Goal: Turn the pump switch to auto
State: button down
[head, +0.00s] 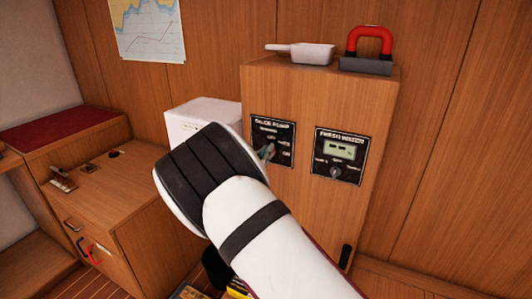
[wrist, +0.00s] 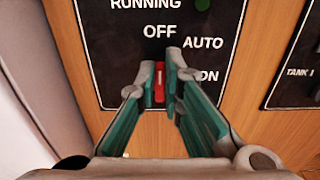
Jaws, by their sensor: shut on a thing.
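The bilge pump panel (head: 284,129) is a black plate with white lettering on the front of the wooden cabinet. In the wrist view the panel (wrist: 100,60) shows RUNNING, OFF, AUTO and ON. The red pump switch (wrist: 159,84) sits below OFF, with AUTO and ON to its right. My gripper (wrist: 160,85) is shut on the switch, one fingertip on each side. The visible red strip stands about upright, towards OFF. The fingers hide much of the switch. In the head view my gripper (head: 267,152) is at the panel, partly hidden by my wrist.
A fresh water panel (head: 339,171) with a small display and knob is to the right. A white scoop (head: 308,53) and a red-handled thing with a grey base (head: 369,49) lie on the cabinet top. A white box (head: 200,115) stands behind my wrist.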

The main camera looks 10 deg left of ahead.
jog(key=shift+m, duration=0.3)
jog(key=shift+s+d+f+m+b, duration=0.15)
jog(key=shift+m+b, duration=0.25)
jog(key=shift+m, duration=0.95)
jog(key=shift+w+d+m+b, duration=0.15)
jog(key=shift+m+b, duration=0.2)
jog(key=shift+m, duration=0.95)
jog(key=shift+s+d+f+m+b, duration=0.15)
jog(key=shift+m+b, duration=0.25)
jog(key=shift+m, duration=0.95)
jog(key=c, duration=1.7)
grip_release()
jog(key=shift+r, duration=0.1)
jog(key=shift+s, duration=0.1)
jog(key=v, duration=1.2)
